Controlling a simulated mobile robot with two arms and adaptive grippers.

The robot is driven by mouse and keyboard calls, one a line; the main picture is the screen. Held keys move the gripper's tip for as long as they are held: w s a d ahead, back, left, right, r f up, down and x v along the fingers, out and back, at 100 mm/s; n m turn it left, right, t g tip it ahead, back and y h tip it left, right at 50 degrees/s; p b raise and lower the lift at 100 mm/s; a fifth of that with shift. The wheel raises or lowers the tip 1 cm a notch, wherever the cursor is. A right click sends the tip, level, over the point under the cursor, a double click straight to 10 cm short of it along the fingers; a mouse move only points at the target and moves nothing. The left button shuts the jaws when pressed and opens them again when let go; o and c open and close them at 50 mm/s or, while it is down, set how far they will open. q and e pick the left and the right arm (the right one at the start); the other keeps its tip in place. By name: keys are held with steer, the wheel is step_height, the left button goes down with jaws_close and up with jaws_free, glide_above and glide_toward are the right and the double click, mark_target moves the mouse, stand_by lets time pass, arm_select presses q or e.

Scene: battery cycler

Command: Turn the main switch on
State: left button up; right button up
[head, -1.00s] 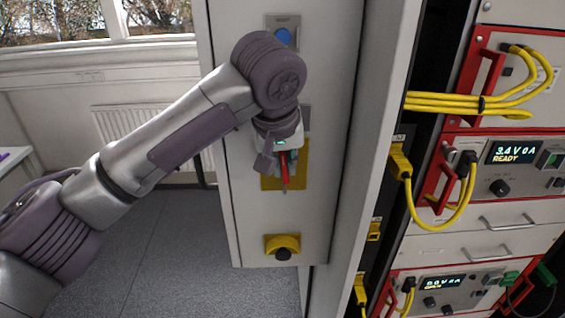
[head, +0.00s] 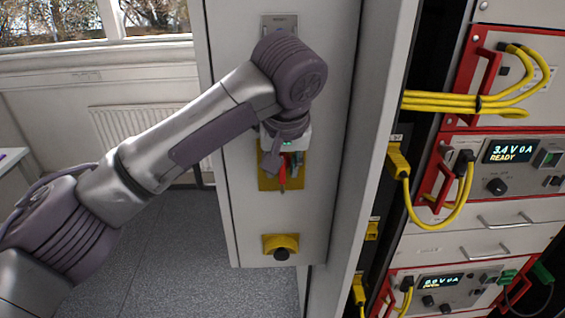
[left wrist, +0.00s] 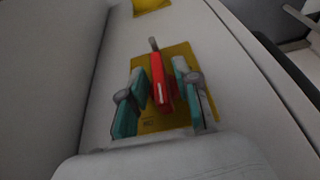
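The main switch has a red handle (head: 282,181) on a yellow plate (head: 267,183) on the pale cabinet panel. The handle's grey tip points down in the head view. In the left wrist view the red handle (left wrist: 160,82) runs lengthwise over the yellow plate (left wrist: 183,52). My left gripper (head: 282,165) is at the handle. In the left wrist view its two teal-padded fingers (left wrist: 161,88) stand on either side of the handle, with narrow gaps, so it looks open around it. The gripper hides the handle's upper part in the head view. My right gripper is not in view.
A yellow base with a dark knob (head: 281,246) sits lower on the panel. A blue button, mostly covered by my arm, is above. At right, a rack holds instruments (head: 510,165) with red handles and yellow cables (head: 440,100). Open floor lies left of the cabinet.

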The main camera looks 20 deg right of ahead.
arm_select(q)
steer(key=shift+r, duration=0.1)
steer(key=v, duration=1.2)
stand_by(0.4)
